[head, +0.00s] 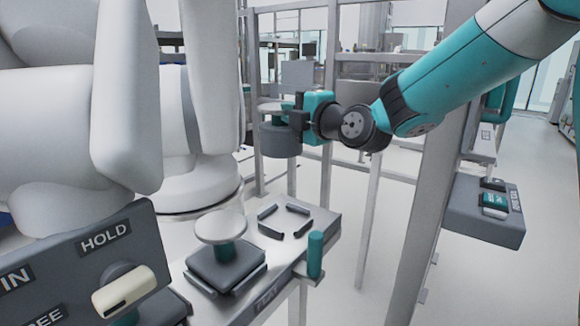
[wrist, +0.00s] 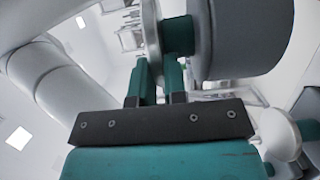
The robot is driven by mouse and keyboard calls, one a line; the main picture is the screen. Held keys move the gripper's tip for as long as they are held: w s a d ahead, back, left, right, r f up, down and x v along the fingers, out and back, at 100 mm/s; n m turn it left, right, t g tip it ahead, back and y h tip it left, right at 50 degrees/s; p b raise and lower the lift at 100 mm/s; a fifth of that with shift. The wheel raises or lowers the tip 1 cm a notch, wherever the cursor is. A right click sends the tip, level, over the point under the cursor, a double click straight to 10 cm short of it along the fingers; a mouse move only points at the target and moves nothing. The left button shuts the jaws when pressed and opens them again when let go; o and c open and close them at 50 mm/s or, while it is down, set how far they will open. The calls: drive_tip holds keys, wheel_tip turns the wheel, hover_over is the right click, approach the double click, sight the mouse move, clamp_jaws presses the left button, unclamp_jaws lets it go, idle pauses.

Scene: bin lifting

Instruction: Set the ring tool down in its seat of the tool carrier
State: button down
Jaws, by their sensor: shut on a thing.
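My gripper (head: 300,118) is shut on the ring tool (head: 280,141), a dark grey round body with a teal neck and a pale disc on top. It holds the tool upright in the air, above and behind the tool carrier (head: 325,218). In the wrist view my gripper's teal fingers (wrist: 158,78) close at the neck, between the disc and the grey body of the ring tool (wrist: 250,40). The tool's underside is hidden.
A square-based tool (head: 225,265) with a white disc top stands on the carrier in front of the empty seat. A teal post (head: 315,255) rises at the carrier's right edge. A HOLD panel with a knob (head: 124,290) is front left. Grey frame posts (head: 430,160) stand nearby.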

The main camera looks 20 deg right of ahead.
wheel_tip(320, 180, down, 16)
drive_tip(key=b, duration=0.9)
drive_tip(key=shift+d+f, duration=0.25)
drive_tip(key=shift+d, duration=0.05)
drive_tip(key=shift+s+r+b, duration=0.1)
drive_tip(key=shift+s+b, duration=0.1)
drive_tip(key=shift+b, duration=1)
idle(1.2)
drive_tip(key=shift+f+b, duration=1.05)
drive_tip(key=shift+b, duration=0.9)
idle(1.3)
